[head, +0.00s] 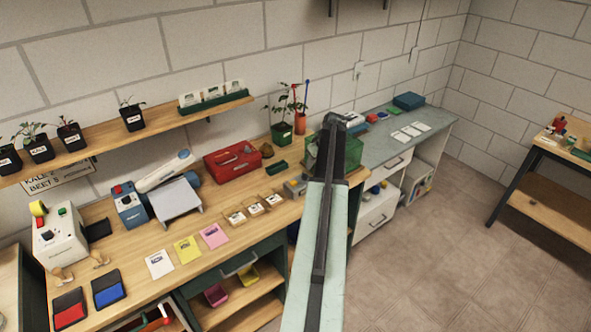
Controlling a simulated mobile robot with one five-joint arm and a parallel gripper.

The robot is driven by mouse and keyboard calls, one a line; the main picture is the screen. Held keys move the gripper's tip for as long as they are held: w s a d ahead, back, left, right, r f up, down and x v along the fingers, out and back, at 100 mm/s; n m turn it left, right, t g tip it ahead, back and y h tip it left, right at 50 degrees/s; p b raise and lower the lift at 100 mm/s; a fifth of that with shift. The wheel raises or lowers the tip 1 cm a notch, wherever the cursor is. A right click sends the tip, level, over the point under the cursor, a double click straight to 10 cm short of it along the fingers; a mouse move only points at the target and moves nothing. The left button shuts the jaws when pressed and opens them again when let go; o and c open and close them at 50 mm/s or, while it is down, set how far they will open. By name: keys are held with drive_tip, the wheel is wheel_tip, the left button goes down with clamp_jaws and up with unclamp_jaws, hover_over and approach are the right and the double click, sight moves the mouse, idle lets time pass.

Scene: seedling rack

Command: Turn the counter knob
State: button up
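No part is clearly readable as the counter knob. A blue and white machine (130,205) with a red part on top stands on the wooden bench, a grey tray-like plate beside it. A white machine (61,236) with a yellow disc and small red and green buttons stands at the bench's left end. Either may carry a knob; it is too small to tell. My arm rises from the bottom centre, and its dark far end stands in front of a green crate (313,152). My gripper's fingers are not visible.
The wooden bench (128,256) holds seed packets, a red toolbox (232,161) and red and blue pads. A shelf (75,155) with potted seedlings hangs above it. A grey-green counter (433,118) lies right of my arm. Open floor (440,240) lies at the right, before another table.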

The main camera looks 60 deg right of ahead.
sight(306, 175)
drive_tip(key=b+x, duration=0.7)
drive_tip(key=shift+w+a+f, duration=0.15)
drive_tip(key=shift+w+f, duration=0.05)
drive_tip(key=shift+w, duration=0.1)
drive_tip(key=shift+w+f, duration=0.2)
drive_tip(key=shift+w, duration=0.05)
drive_tip(key=shift+r, duration=0.1)
